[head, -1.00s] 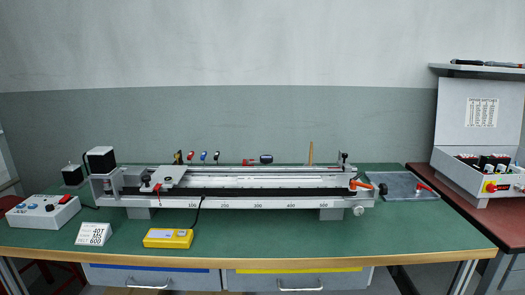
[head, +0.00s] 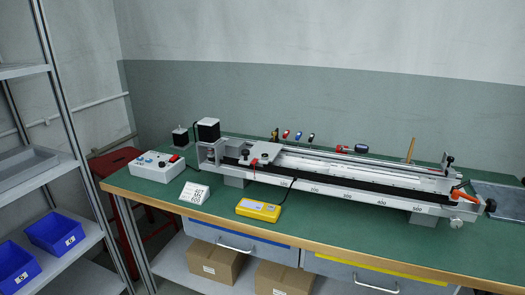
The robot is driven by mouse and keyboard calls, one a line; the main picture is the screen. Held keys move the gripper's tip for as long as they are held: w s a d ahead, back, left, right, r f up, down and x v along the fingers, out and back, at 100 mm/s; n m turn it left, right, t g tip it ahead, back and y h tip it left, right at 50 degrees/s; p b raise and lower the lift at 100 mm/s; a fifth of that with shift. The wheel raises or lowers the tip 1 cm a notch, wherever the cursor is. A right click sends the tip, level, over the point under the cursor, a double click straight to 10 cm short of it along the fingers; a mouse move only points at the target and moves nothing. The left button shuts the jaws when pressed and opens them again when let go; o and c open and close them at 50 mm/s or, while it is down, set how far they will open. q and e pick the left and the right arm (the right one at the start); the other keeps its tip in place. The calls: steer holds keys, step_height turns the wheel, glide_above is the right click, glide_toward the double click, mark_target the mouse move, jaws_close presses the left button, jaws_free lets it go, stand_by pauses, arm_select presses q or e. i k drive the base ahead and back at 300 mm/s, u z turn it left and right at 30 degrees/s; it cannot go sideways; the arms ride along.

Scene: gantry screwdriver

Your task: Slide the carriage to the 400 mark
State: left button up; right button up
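The carriage (head: 262,153) is a grey plate with black knobs and a small red lever, near the left end of the gantry rail (head: 360,166) in the head view. The numbered scale (head: 348,193) runs along the rail's front face, with its 400 mark (head: 383,202) well to the right of the carriage. An orange-handled crank or lever (head: 465,196) sits at the rail's right end. Neither of my grippers shows in the head view.
A yellow device (head: 258,210), a white number card (head: 195,193) and a control box (head: 157,166) stand left and in front of the rail on the green bench (head: 330,235). A shelf with blue bins (head: 50,232) stands at the left.

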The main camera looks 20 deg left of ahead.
mark_target(261, 153)
steer(key=u, duration=1.3)
steer(key=i, duration=0.75)
steer(key=z, duration=1.25)
